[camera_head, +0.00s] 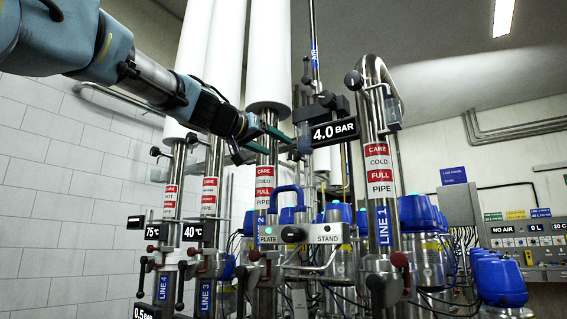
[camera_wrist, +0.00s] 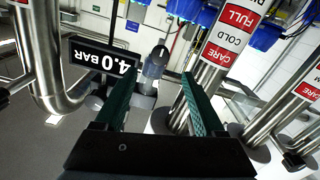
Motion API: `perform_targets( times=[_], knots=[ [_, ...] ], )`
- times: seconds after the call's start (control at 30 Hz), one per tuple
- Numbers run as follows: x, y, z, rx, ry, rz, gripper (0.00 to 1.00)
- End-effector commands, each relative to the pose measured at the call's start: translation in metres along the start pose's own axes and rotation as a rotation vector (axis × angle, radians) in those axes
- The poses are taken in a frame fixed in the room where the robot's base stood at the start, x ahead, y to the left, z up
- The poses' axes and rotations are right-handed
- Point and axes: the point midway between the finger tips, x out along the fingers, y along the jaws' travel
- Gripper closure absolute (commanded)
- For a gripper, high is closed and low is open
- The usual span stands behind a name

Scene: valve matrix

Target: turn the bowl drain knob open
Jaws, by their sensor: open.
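A sign reading 4.0 BAR (camera_head: 334,132) hangs below a dark regulator block (camera_head: 322,107) in the head view. The sign (camera_wrist: 102,58) appears upside down in the wrist view. A greyish, partly clear bowl (camera_wrist: 154,66) shows between and beyond my fingertips in the wrist view. I cannot make out the drain knob for certain. My gripper (camera_head: 279,146) reaches in from the upper left, its green fingers just left of the sign. In the wrist view my gripper (camera_wrist: 153,80) is open, with nothing visibly held between its fingers.
A steel LINE 1 pipe (camera_head: 382,225) with a curved top stands right of the sign. A labelled pipe (camera_head: 264,190) stands close below my gripper. A PLATE/STAND bar (camera_head: 293,235) with a black knob crosses lower down. Blue-capped units (camera_head: 417,213) crowd the right.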

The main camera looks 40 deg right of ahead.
Motion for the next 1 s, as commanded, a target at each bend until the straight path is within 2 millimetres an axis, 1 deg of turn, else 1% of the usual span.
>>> perform_targets(
  times=[0.3,0.5,0.7,0.97,1.0],
  knots=[
    [0.057,0.001,-0.004,-0.003,-0.005,0.000,0.29],
    [0.087,-0.001,-0.002,-0.003,-0.005,-0.002,0.29],
    [0.099,-0.002,0.000,-0.001,-0.004,-0.003,0.29],
    [0.100,-0.002,0.001,-0.001,-0.004,-0.004,0.29],
    [0.100,-0.002,0.001,-0.001,-0.004,-0.004,0.31]
  ],
)
